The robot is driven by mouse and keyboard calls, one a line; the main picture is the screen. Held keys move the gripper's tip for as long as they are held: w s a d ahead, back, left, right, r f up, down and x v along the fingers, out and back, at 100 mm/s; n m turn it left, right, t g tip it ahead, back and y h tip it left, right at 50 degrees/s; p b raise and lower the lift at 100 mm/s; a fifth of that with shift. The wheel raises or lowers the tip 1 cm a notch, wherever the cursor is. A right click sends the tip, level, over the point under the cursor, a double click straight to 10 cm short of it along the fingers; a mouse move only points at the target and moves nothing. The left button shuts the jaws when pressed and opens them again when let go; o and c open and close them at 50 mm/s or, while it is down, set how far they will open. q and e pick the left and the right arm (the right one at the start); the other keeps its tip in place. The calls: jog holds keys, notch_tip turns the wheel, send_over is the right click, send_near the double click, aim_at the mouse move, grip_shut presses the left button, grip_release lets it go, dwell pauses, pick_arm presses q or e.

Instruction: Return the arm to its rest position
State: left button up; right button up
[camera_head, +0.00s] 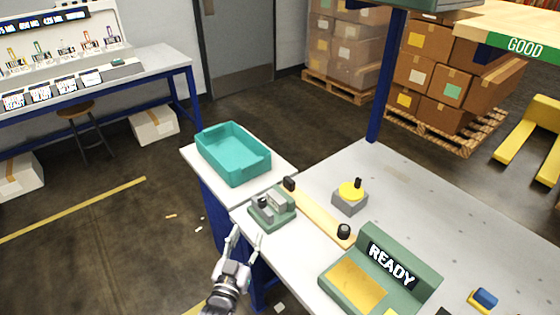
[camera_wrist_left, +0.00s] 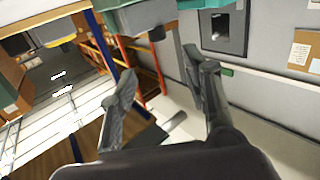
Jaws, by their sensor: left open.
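My left gripper (camera_head: 243,238) is low in the middle of the head view, beside the left edge of the grey work table (camera_head: 460,222). Its two fingers are apart and nothing is between them. In the left wrist view the open fingers (camera_wrist_left: 165,88) show against shelving and a wall, with no object between them. My right gripper is in neither view.
A green device (camera_head: 272,207) stands at the table's near left corner, close to the gripper. A teal bin (camera_head: 233,152) sits on a small side table. A yellow-topped block (camera_head: 350,197) and a READY station (camera_head: 382,272) are further right. Open floor lies left of the gripper.

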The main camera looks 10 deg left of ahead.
pick_arm(q)
jog(key=s+d+f+m+g, duration=0.1)
jog(key=s+f+g, duration=0.3)
jog(key=f, duration=0.6)
jog(key=s+d+f+g+h, duration=0.1)
jog(key=s+f+g, duration=0.1)
jog(key=s+f, duration=0.65)
jog(key=s+d+f+m+g, duration=0.1)
jog(key=s+f+g, duration=0.25)
jog(key=f, duration=0.75)
jog(key=s+a+f+g, duration=0.1)
jog(key=s+f, duration=0.3)
jog(key=s, duration=0.5)
jog(key=s+a+f+g, duration=0.2)
jog(key=s+f+g, duration=0.2)
jog(key=s, duration=0.6)
jog(key=s+a+f+g, duration=0.2)
jog(key=s+f, duration=0.3)
jog(key=s, duration=0.4)
jog(key=shift+s+a+f+m+y, duration=0.2)
jog(key=shift+s+f+m+y, duration=0.1)
jog(key=shift+f, duration=0.1)
